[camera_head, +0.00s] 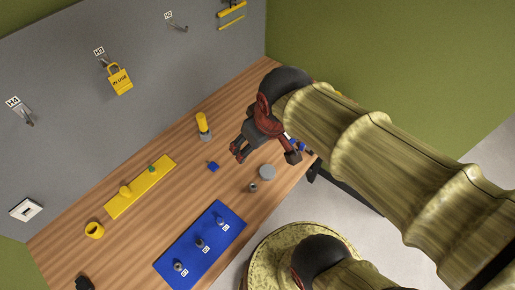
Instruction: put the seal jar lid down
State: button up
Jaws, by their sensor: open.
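A flat grey disc (266,172), which looks like the seal jar lid, lies on the wooden bench near its front edge. My gripper (265,156) is open, with its two fingers spread wide on either side just behind the disc in the picture. Nothing shows between the fingers. The height of the fingers above the bench is hard to tell. A small grey metal piece (253,187) stands just in front of the disc; I cannot tell whether it is the jar.
A blue mat (215,258) with several small parts lies at the front, a yellow strip (145,183) further left. A small blue block (213,166), a yellow-topped bottle (203,126) and a yellow cup (94,230) stand on the bench (150,225).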

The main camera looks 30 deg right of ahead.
jog(key=shift+m+t, duration=0.5)
jog(key=shift+m, duration=0.3)
jog(key=s+r, duration=0.1)
jog(key=s+a+r, duration=0.1)
jog(key=s, duration=0.2)
jog(key=shift+a+r, duration=0.35)
jog(key=shift+r, duration=0.05)
notch_tip(320, 180, down, 11)
jog(key=b, duration=1.1)
jog(key=shift+f, duration=0.15)
